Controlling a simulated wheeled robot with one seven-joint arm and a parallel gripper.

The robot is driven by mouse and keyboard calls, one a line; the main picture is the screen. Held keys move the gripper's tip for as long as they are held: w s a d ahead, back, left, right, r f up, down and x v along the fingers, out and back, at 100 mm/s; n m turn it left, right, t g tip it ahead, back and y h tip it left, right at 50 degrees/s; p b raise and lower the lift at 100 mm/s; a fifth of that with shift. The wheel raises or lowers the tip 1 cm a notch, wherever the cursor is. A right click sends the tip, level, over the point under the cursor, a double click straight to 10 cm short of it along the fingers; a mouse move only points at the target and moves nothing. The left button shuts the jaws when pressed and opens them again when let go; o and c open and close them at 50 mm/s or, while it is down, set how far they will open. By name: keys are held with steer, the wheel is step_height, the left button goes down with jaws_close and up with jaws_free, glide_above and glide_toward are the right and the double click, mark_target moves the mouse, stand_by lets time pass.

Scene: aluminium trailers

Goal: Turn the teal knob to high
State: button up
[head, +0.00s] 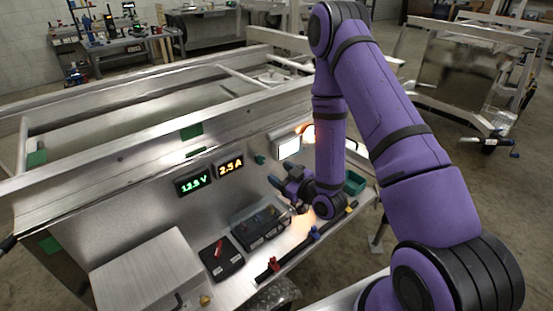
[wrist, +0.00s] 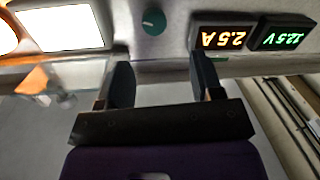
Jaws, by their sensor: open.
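The teal knob (head: 260,160) is on the upright metal panel, between the amber 2.5 A display and the bright white screen. It also shows near the top of the wrist view (wrist: 153,22), round, with a pale mark toward its left side. My gripper (head: 283,180) is just in front of the panel, right of and a little below the knob in the head view. In the wrist view its two fingers (wrist: 162,68) are apart with nothing between them, and the knob lies beyond the fingertips, untouched. No readable scale shows around the knob.
The amber display (head: 230,167) and green 12.5 V display (head: 194,181) are left of the knob. The lit white screen (head: 288,148) is right. Below are a clear-lidded box (head: 258,226), a black device (head: 221,258) and a teal bin (head: 355,182). A clear panel (wrist: 62,80) stands beside my gripper.

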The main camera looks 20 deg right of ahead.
mark_target(262, 161)
steer(key=x, duration=0.9)
steer(key=shift+w+d+f, duration=0.1)
steer(key=shift+w+d, duration=0.1)
steer(key=shift+w, duration=0.3)
steer(key=c, duration=0.9)
